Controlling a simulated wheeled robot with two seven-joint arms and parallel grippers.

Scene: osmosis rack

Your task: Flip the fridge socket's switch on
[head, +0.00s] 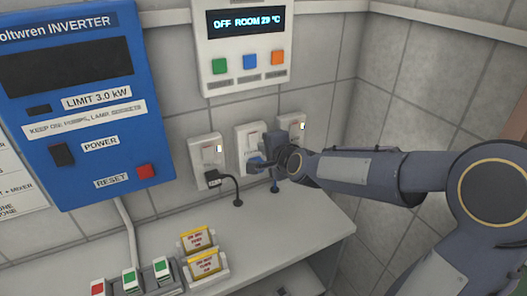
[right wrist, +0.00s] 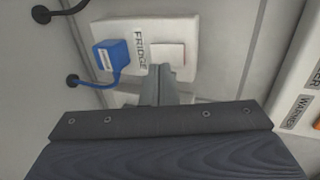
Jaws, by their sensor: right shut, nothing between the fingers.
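The fridge socket is a white plate in the right wrist view (right wrist: 188,35), marked FRIDGE, with a blue plug (right wrist: 112,58) in it. Its switch (right wrist: 167,53) is a pale rocker beside the label. In the head view the fridge socket (head: 243,132) is the middle one of three on the tiled wall, partly hidden by my right gripper (head: 270,150). That gripper is shut and empty, its fingertips (right wrist: 161,70) at the switch's lower edge in the wrist view. I cannot tell whether they touch it. My left gripper is not in view.
A left socket (head: 204,150) with a black plug and a right socket (head: 297,122) flank it.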

